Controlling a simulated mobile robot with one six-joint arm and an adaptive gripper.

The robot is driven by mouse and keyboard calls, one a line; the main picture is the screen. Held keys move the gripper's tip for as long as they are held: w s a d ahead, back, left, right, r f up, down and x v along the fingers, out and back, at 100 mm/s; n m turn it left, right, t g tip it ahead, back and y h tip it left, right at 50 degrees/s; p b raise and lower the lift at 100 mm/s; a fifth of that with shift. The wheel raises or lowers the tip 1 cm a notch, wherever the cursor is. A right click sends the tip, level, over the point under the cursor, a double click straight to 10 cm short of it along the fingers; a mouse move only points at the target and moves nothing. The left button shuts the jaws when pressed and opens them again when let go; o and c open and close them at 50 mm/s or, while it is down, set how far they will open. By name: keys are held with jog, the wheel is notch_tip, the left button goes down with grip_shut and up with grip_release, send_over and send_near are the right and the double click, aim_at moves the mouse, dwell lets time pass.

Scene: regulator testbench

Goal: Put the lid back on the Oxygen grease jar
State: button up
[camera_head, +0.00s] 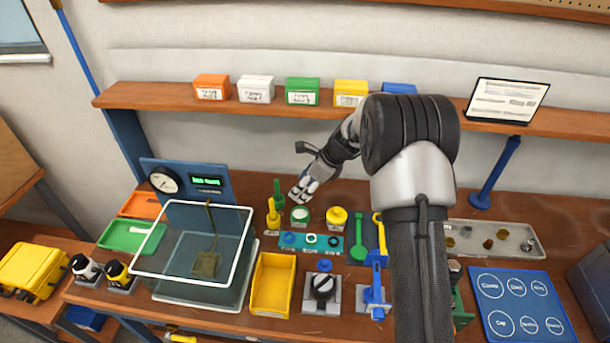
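A small green-rimmed jar (300,215) stands on the bench with a pale white round inside, so it looks open. A yellow jar (336,217) with a yellow top stands just to its right. The labels are too small to read, so I cannot tell for certain which is the Oxygen grease jar. No loose lid can be made out clearly. My gripper (301,191) hangs just behind and above the green-rimmed jar, apart from it. Its fingers are small and seen at an angle; I cannot tell whether they are open or hold anything.
Green and yellow bottles (274,214) stand left of the jars. A teal strip with rings (311,252) lies in front, with a green long-handled tool (358,246) to its right. A glass tank (190,255), yellow bin (272,284) and grey parts tray (512,240) surround them. A shelf (270,107) runs behind.

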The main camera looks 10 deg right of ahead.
jog(key=shift+s+a+r+n+g+y, duration=0.35)
jog(key=shift+s+n, duration=0.25)
jog(key=shift+n, duration=0.4)
jog(key=shift+s, duration=0.1)
notch_tip(320, 180, down, 5)
jog(key=b, duration=0.4)
jog(key=shift+r, duration=0.15)
jog(key=shift+f, duration=0.8)
jog(key=shift+p, duration=0.35)
jog(key=shift+f+p, duration=0.15)
jog(key=shift+p, duration=0.15)
dwell(1.3)
jog(key=o, duration=0.9)
jog(key=shift+c, duration=0.2)
jog(key=shift+o, duration=0.6)
